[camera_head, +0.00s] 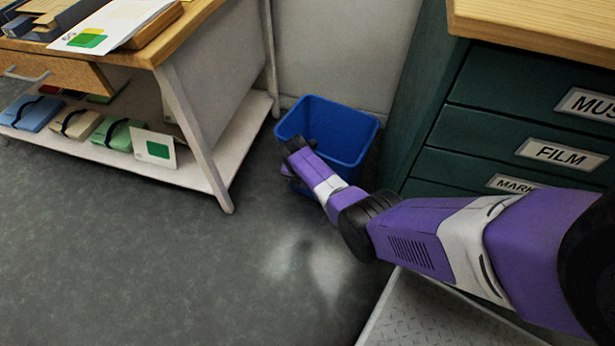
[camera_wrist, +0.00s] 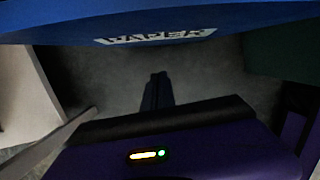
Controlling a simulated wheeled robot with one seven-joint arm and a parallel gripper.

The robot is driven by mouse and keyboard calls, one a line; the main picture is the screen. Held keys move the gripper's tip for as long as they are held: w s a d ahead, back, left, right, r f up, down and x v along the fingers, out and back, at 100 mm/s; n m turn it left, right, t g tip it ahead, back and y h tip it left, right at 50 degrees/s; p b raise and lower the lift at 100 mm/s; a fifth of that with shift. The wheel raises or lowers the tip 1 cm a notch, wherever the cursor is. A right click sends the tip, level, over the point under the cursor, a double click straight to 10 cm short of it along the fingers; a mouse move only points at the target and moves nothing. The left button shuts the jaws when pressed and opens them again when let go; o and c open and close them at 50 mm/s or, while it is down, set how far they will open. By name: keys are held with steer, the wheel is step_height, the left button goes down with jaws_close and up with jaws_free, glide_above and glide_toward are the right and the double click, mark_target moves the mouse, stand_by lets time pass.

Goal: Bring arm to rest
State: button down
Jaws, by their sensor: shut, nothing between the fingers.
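My arm (camera_head: 430,235) reaches out from the lower right in the head view, over the floor toward a blue bin (camera_head: 352,145). Its far end is in front of the bin and covers part of it. In the wrist view my gripper (camera_wrist: 158,78) shows as two dark fingers close together, shut with nothing between them. The bin's blue wall (camera_wrist: 60,28) with a PAPER label fills the top of that view. The fingers are over the floor, outside the bin. I cannot tell whether the arm touches the bin.
A wooden-topped table (camera_head: 165,42) with a lower shelf holding several coloured bundles stands at left. A green drawer cabinet (camera_head: 485,125) with labelled drawers stands at right, close to the arm. Grey floor (camera_head: 130,260) is clear at lower left.

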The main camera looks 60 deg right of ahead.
steer(key=p+v, duration=0.3)
steer(key=v, duration=0.3)
steer(key=shift+r, duration=0.25)
steer(key=shift+s, duration=0.1)
